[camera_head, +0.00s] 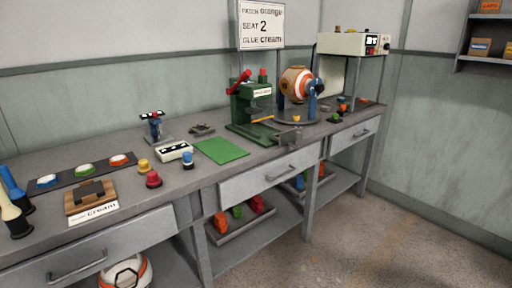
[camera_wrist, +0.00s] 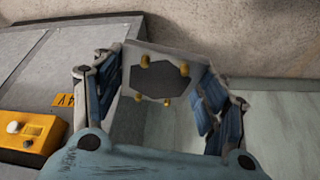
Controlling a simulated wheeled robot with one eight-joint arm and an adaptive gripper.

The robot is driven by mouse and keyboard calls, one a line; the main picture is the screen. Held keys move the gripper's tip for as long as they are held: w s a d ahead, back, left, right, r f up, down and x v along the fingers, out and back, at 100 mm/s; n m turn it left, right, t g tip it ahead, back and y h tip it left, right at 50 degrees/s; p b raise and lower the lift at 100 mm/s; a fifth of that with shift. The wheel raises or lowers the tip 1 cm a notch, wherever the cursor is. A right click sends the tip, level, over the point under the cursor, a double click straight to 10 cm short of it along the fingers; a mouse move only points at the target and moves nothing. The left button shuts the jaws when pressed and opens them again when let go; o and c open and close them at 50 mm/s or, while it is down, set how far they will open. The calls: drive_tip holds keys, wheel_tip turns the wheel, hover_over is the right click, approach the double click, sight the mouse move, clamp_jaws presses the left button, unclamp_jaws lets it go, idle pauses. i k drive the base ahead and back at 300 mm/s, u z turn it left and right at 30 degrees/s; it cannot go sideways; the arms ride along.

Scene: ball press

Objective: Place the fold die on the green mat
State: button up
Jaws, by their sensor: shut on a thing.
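In the wrist view my gripper (camera_wrist: 162,72) is shut on a pale plate with a dark hexagonal face and several brass pins, which I take to be the fold die (camera_wrist: 158,78). The plate sits between the two fingers, tilted in the picture. The green mat (camera_head: 221,151) lies flat and bare on the workbench in the head view, left of the green press. My gripper and the die do not show in the head view, so their distance from the mat cannot be told.
The green press (camera_head: 254,108) stands right of the mat. A white box (camera_head: 174,151), a blue-capped piece (camera_head: 188,160) and a red knob (camera_head: 153,180) are at its left. An orange-striped ball (camera_head: 296,84) sits farther right. A yellow device (camera_wrist: 32,137) shows in the wrist view.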

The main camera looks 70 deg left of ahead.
sight(223, 150)
drive_tip(key=u, duration=0.1)
drive_tip(key=k, duration=0.8)
drive_tip(key=u, duration=1.85)
drive_tip(key=i, duration=0.5)
drive_tip(key=z, duration=0.05)
